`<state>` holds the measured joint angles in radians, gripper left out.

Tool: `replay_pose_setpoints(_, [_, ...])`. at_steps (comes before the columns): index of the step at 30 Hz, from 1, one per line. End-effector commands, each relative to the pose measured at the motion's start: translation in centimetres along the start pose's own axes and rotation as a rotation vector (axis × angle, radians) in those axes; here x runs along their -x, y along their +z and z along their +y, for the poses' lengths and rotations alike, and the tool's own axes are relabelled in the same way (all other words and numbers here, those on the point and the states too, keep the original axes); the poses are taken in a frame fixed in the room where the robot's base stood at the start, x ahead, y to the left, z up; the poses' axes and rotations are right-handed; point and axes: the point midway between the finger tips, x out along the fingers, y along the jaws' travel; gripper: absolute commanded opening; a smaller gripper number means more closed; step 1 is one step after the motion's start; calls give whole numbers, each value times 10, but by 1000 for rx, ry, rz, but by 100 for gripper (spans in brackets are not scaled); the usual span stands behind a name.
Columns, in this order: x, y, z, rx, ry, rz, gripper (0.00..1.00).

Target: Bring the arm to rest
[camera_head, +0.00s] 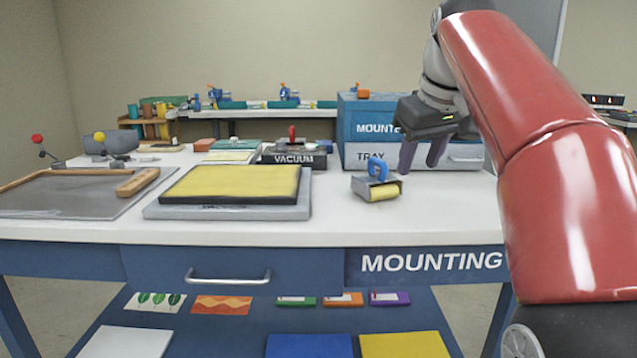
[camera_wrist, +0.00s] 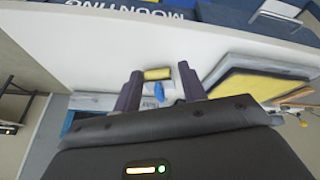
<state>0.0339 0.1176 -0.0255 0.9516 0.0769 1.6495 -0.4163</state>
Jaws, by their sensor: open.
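My red arm reaches in from the right in the head view. My gripper (camera_head: 423,155) hangs above the right part of the white worktop, in front of the blue tray box. Its two purple fingers point down, spread apart and empty. In the wrist view my gripper (camera_wrist: 161,85) shows both fingers apart. A small grey holder with a yellow roll and blue handle (camera_head: 378,190) stands on the worktop just left of and below the fingers. In the wrist view the yellow roll (camera_wrist: 157,73) appears between the fingertips, apart from them.
A yellow pad on a grey board (camera_head: 232,185) lies mid-table, with a framed grey board (camera_head: 70,195) to its left. The blue mounting tray box (camera_head: 365,120) stands behind my gripper, with a vacuum unit (camera_head: 293,157) left of it. The front right worktop is clear.

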Motion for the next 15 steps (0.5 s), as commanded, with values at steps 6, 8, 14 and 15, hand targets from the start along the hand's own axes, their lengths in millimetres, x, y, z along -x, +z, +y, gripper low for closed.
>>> replay_pose_setpoints(6, [-4, 15, -7, -29, 3, 1, 42])
replay_pose_setpoints(8, [-5, 20, -9, -40, 4, 2, 42])
replay_pose_setpoints(14, [-13, 46, -20, -85, 11, 8, 42])
replay_pose_setpoints(15, [-16, 54, -24, -96, 12, 9, 42])
